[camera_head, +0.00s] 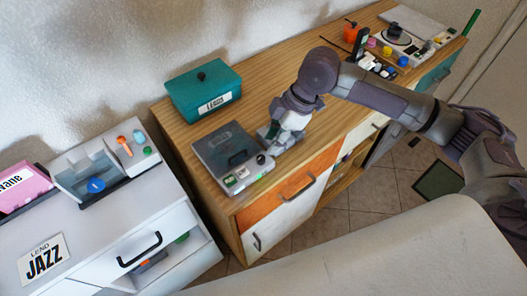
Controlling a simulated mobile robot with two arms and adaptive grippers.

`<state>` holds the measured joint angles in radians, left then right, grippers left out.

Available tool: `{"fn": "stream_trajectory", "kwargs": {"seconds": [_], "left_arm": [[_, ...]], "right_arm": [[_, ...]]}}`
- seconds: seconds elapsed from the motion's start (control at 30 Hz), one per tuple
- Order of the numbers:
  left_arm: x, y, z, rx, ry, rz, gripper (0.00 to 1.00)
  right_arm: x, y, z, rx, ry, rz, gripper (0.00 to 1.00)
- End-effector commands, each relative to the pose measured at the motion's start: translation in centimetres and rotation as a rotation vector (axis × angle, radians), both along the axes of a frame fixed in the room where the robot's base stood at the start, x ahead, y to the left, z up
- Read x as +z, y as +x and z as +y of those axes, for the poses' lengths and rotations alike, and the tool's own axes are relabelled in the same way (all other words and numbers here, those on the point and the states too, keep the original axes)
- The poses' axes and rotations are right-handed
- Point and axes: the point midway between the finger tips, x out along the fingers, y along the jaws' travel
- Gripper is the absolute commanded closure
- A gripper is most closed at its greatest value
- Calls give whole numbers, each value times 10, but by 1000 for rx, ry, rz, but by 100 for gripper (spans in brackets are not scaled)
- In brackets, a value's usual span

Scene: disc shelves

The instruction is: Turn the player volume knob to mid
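The player (215,147) is a flat grey box with a dark lid, on the left end of the wooden cabinet. A small dark round knob (261,159) stands at its front right corner; it looks like the volume knob, but its pointer is too small to read. Small green-lit parts show along the player's front edge. My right gripper (266,142) points down at the player's right side, close to the knob. I cannot tell whether it touches the knob, or whether its fingers are open or shut. My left gripper is not in view.
A teal lidded box (204,92) labelled LEND stands behind the player. A turntable-like device (398,38) and several coloured knobs are at the cabinet's far right. A white cabinet (95,225) with a JAZZ card (44,259) stands at left, beyond a gap.

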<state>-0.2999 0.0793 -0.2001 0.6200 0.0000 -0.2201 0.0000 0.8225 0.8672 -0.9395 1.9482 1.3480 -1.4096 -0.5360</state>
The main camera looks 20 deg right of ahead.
Motion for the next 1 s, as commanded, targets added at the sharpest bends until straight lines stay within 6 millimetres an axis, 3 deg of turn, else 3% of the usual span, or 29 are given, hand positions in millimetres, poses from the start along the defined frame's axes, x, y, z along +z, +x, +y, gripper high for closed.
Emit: {"fn": "stream_trajectory", "kwargs": {"seconds": [0.1, 0.3, 0.73, 0.93, 1.0], "left_arm": [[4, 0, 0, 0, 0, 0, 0], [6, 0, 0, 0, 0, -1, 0], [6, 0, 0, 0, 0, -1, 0], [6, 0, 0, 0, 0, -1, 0], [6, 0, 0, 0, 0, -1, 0]], "right_arm": [[-22, 0, 10, 2, 2, 4, 65], [-48, 2, 21, 0, 1, 1, 65], [-58, 3, 24, 1, 0, -1, 65], [-58, 3, 24, 1, 0, -1, 97], [-58, 3, 24, 1, 0, -1, 100]]}}
